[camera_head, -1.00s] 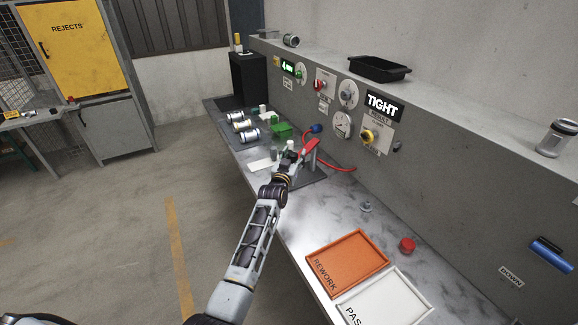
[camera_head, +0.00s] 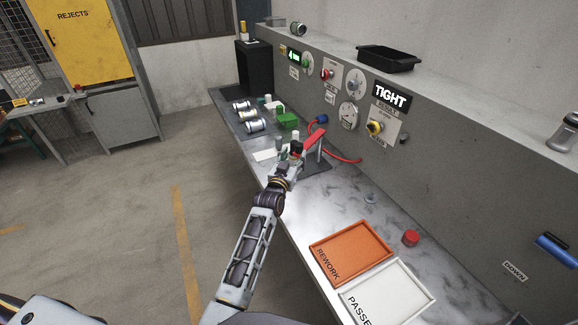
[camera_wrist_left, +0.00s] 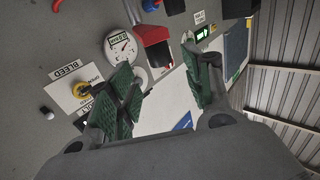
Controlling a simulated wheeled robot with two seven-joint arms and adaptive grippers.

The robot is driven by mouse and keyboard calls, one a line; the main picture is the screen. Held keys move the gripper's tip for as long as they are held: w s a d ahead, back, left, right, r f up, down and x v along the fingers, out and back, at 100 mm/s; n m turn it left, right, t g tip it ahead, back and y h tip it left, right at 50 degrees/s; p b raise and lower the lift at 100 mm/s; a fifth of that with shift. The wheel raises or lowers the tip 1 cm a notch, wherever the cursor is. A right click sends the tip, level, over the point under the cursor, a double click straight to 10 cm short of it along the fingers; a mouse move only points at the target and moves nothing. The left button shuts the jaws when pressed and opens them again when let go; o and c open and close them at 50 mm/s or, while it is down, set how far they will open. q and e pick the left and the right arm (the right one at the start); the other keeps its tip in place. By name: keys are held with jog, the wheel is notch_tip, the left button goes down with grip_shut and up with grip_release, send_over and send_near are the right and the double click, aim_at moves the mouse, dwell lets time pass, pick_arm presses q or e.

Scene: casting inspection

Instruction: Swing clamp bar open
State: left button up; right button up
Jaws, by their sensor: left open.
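The red clamp bar (camera_head: 314,139) sits tilted over a grey fixture on the bench. It also shows as a red block with a dark end in the left wrist view (camera_wrist_left: 153,29). My left gripper (camera_head: 294,158) is just in front and to the left of the bar in the head view. In the left wrist view its two green-padded fingers (camera_wrist_left: 167,78) are spread with nothing between them. The bar lies beyond the fingertips there. Whether any finger touches the bar cannot be told. My right gripper is not in view.
A red hose (camera_head: 345,160) runs behind the fixture, by a blue knob (camera_head: 321,118). Behind is a panel with dials and a TIGHT display (camera_head: 391,95). Metal cylinders (camera_head: 255,125) and a green block (camera_head: 288,120) lie beyond. Orange (camera_head: 382,238) and white (camera_head: 428,287) trays are nearer.

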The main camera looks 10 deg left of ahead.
pick_arm(q)
jog(key=shift+s+a, duration=0.15)
jog(key=shift+s, duration=2.1)
jog(key=shift+c, duration=0.3)
